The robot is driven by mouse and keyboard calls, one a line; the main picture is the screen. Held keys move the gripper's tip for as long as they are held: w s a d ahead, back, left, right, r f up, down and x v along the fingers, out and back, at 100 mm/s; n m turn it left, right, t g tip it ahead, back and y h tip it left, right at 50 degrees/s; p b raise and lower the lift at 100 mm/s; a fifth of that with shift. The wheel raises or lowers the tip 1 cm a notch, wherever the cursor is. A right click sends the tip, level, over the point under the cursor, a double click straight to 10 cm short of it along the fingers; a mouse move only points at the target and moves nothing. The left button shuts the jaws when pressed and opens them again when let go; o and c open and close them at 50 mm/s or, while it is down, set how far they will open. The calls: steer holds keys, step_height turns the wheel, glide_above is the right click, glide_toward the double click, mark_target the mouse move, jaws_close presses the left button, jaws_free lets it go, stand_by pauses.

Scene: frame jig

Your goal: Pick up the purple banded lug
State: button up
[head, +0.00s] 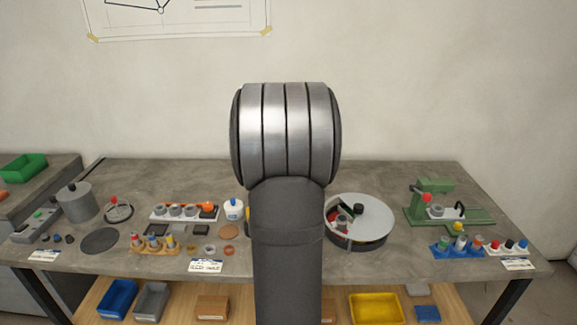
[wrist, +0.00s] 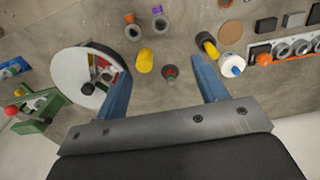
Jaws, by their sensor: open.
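The purple banded lug (wrist: 159,20) is in the wrist view near the top centre. It looks like a grey hollow cylinder with a purple band at its far end. My gripper (wrist: 161,65) is open, with its two blue fingers spread and apart from the lug, which lies beyond the fingertips. An orange banded lug (wrist: 132,29) stands just left of it. A dark piece with red and green on it (wrist: 170,73) shows between the fingers. In the head view my arm hides my gripper, and I cannot make out the purple lug.
A yellow cylinder (wrist: 144,62) is near the left finger; a yellow and black cylinder (wrist: 208,45) and a white-and-blue jar (wrist: 232,66) are near the right. A round grey-lidded turntable (head: 366,215) and green machine (head: 436,200) stand on the bench (head: 400,175). Bins sit below.

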steer(key=f+m, duration=0.1)
steer(key=f, duration=0.5)
steer(key=f+m, duration=0.2)
steer(key=f, duration=0.4)
steer(key=f+m, duration=0.1)
steer(key=f, duration=0.5)
steer(key=shift+w+d+m, duration=0.2)
steer(key=shift+m, duration=0.1)
steer(key=shift+s+a+f, duration=0.1)
steer(key=shift+a+f, duration=0.05)
steer(key=shift+f, duration=1.5)
steer(key=shift+a+f, duration=0.1)
steer(key=shift+f, duration=1.5)
steer(key=c, duration=1.1)
